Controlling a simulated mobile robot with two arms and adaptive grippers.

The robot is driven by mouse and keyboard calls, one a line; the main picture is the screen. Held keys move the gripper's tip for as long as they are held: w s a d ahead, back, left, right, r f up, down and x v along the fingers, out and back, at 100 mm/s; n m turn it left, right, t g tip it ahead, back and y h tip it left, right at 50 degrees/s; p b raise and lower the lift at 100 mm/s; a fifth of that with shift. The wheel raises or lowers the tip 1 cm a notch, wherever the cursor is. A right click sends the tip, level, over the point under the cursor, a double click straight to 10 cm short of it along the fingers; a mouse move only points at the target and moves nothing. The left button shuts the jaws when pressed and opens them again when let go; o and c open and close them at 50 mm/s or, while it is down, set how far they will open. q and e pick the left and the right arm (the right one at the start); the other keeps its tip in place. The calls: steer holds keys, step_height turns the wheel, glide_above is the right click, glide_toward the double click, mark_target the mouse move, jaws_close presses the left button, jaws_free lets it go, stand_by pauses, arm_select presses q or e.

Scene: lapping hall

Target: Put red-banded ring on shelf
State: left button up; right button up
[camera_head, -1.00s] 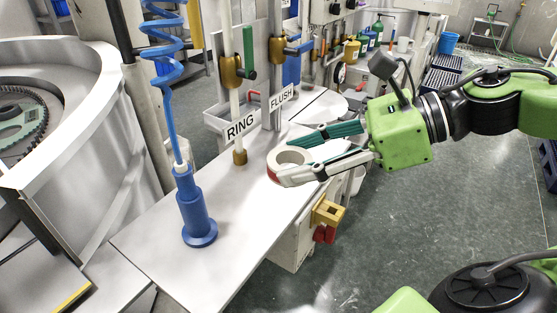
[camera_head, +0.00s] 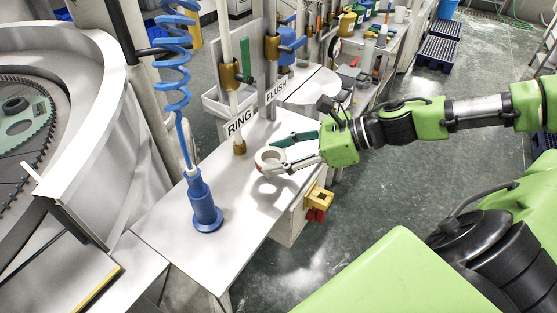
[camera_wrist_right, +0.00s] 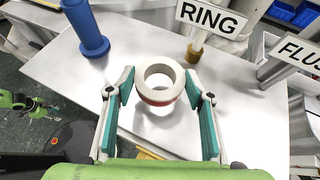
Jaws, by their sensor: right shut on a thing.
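The red-banded ring (camera_head: 268,154) is a short white ring with a red band around its lower side. It also shows in the wrist view (camera_wrist_right: 160,82). My right gripper (camera_head: 281,156) is shut on it, one finger along each side, in the wrist view (camera_wrist_right: 160,90) too. The ring is over the right side of the white shelf (camera_head: 180,250), in front of the RING (camera_head: 239,123) and FLUSH (camera_head: 277,91) signs. A shadow lies below it, and it looks a little above the surface. My left gripper is not in view.
A blue cylindrical tool (camera_head: 204,200) on a coiled blue hose stands on the shelf left of the ring. A brass-coloured post foot (camera_head: 239,147) stands behind. A yellow and red fitting (camera_head: 318,203) hangs at the right edge. The shelf's near part is clear.

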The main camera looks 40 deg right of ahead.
steer(key=shift+w+f+p, duration=0.2)
steer(key=shift+f+p, duration=0.15)
steer(key=shift+f, duration=0.05)
step_height(320, 180, down, 3)
steer(key=shift+d+r+p, duration=0.1)
steer(key=shift+r+p, duration=0.05)
steer(key=shift+p, duration=0.35)
steer(key=shift+f+b, duration=0.25)
steer(key=shift+b, duration=0.2)
steer(key=o, duration=1.3)
steer(key=shift+r, duration=0.1)
